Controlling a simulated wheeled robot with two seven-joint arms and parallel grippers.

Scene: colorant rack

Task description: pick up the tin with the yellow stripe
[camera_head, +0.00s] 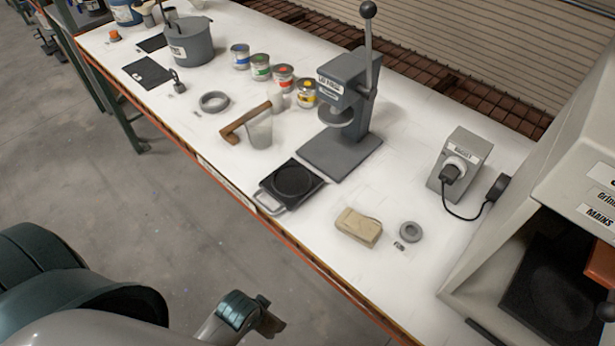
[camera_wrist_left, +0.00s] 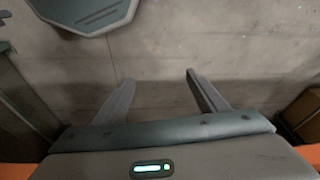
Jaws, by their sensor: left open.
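The tin with the yellow stripe (camera_head: 306,94) stands upright on the white bench (camera_head: 215,125), at the right end of a row of tins and close to the left side of the grey lever press (camera_head: 345,100). The other tins carry blue (camera_head: 240,57), green (camera_head: 261,67) and red (camera_head: 283,78) stripes. In the left wrist view my left gripper (camera_wrist_left: 159,78) is open and empty, with bare concrete floor beyond its fingers. It is away from the tins.
In front of the tins are a wooden-handled tool (camera_head: 243,121), a clear cup (camera_head: 259,133) and a grey ring (camera_head: 214,102). A black-topped scale (camera_head: 292,180) lies near the front edge. A grey pot (camera_head: 190,42) stands to the left. Floor in front is clear.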

